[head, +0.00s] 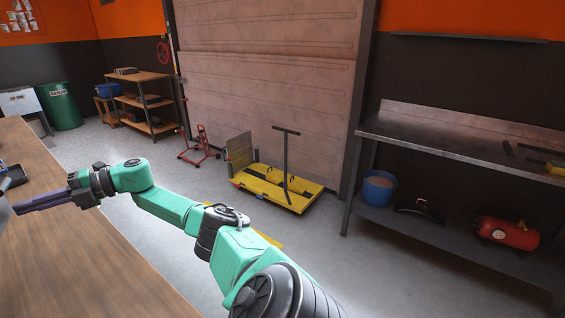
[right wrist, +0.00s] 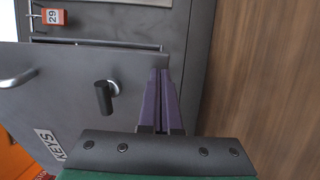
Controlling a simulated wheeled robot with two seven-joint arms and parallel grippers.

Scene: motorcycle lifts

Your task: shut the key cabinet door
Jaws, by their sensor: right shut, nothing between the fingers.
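The grey key cabinet door (right wrist: 60,88), marked KEYS, fills the left of the right wrist view. It stands open, with a gap at its top edge showing the cabinet body (right wrist: 110,28) behind. A red tag numbered 29 (right wrist: 53,16) hangs in the cabinet. A black knob (right wrist: 104,98) and a metal handle (right wrist: 17,78) are on the door. My right gripper (right wrist: 161,74) is shut and empty, its purple fingers beside the door's right edge; I cannot tell if they touch it. In the head view my right gripper (head: 22,207) reaches the left picture edge. My left gripper is out of view.
A wooden bench (head: 60,260) lies under my right arm, with a dark tray (head: 12,177) at its far left. A yellow lift platform (head: 285,188) stands on the floor ahead. A metal workbench (head: 450,135) is at right.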

